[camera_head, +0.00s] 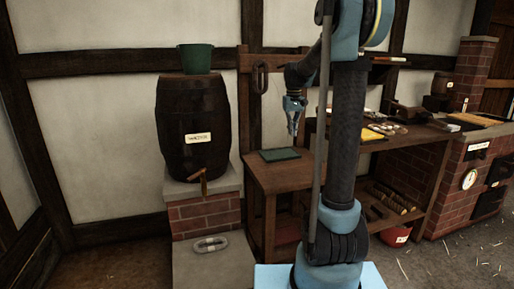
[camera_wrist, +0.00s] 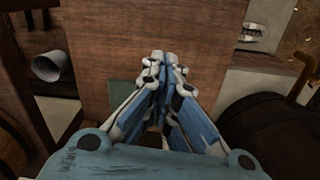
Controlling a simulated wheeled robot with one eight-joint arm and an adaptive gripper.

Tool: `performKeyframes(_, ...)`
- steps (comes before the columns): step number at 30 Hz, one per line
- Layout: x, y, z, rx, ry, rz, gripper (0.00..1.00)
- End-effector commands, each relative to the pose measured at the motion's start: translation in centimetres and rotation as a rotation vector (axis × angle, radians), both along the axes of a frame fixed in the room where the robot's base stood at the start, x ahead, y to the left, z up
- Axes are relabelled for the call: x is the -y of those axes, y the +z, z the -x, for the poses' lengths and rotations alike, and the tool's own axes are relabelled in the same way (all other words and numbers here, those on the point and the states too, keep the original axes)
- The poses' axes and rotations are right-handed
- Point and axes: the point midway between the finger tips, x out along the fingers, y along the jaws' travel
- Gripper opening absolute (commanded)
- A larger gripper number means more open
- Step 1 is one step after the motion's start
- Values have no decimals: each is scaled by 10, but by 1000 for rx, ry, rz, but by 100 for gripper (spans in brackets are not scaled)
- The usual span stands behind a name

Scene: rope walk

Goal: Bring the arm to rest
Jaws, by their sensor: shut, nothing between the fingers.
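My gripper (camera_head: 294,130) is shut and empty. In the head view it hangs pointing down, above the left end of a wooden bench (camera_head: 275,180) and above a dark green mat (camera_head: 280,154). My arm's dark link and blue joints rise in front of the bench and hide part of it. In the wrist view the closed fingertips (camera_wrist: 164,57) point over the brown bench top (camera_wrist: 110,35). Part of the green mat (camera_wrist: 122,95) shows beside the fingers, and the rest is hidden behind them.
A barrel (camera_head: 193,128) with a tap stands left on a brick plinth (camera_head: 205,216), a green bucket (camera_head: 195,58) on its lid. A metal link-shaped object (camera_head: 210,244) lies on a low slab. A red bucket (camera_head: 396,237) stands under the bench. A brick stove (camera_head: 470,185) stands right.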

Motion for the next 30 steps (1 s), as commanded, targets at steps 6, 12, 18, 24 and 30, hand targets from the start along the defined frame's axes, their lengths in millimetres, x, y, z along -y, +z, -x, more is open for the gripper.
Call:
performKeyframes(6,8,2,62,30,-23,-4,0)
performKeyframes(12,14,-4,117,57,-42,-6,0)
performKeyframes(18,19,-17,170,84,-61,-10,0)
performKeyframes(24,24,-37,221,112,-82,-14,0)
performKeyframes(30,27,-65,268,140,-102,-17,0)
